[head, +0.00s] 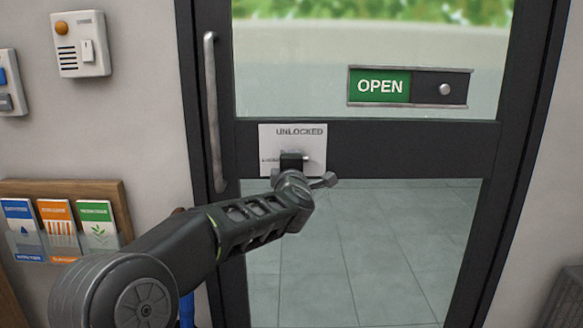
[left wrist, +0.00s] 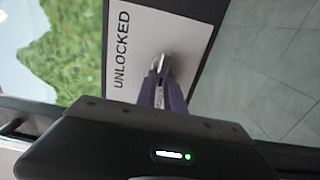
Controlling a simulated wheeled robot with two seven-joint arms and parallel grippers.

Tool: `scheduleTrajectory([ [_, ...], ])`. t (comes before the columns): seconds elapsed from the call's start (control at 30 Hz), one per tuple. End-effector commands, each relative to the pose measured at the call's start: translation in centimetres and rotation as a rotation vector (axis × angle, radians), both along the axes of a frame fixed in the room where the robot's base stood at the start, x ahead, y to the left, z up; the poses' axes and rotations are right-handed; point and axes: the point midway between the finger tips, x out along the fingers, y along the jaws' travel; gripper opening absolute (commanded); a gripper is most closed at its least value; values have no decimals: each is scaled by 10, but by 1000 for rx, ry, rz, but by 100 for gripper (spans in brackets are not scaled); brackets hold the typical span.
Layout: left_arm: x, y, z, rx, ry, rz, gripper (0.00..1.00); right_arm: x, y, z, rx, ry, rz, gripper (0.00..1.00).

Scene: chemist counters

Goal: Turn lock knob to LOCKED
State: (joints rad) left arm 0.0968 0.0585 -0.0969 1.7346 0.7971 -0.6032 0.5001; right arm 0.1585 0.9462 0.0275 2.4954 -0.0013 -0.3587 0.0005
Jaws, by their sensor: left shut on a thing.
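The white lock plate (head: 313,138) is on the dark middle rail of the glass door. UNLOCKED is printed along its top, and a smaller label at its left edge is partly hidden by my gripper. My left gripper (head: 292,163) reaches the plate from the lower left and covers most of the lock knob. In the left wrist view, the metallic lock knob (left wrist: 164,63) sits between the two finger tips of my left gripper (left wrist: 163,82), which is shut on it. The word UNLOCKED (left wrist: 122,52) reads sideways there. The knob's exact angle is hard to tell. My right gripper is not in view.
A vertical metal handle (head: 212,115) is left of the plate. A sliding OPEN sign (head: 380,86) with a round knob is above right. A leaflet rack (head: 122,205) and a switch panel (head: 80,44) are on the left wall. The space right of the plate is clear.

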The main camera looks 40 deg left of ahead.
Motion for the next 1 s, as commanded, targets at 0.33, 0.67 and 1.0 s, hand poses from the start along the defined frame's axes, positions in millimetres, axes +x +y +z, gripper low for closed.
scheduleTrajectory([
  [0.33, 0, -1, -1, -15, -9, -1, 0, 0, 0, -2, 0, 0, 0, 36],
  [0.67, 0, 0, 0, -13, -9, -1, 30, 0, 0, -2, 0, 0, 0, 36],
  [1.0, -1, -1, 0, -12, -9, 0, 35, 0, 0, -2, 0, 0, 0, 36],
])
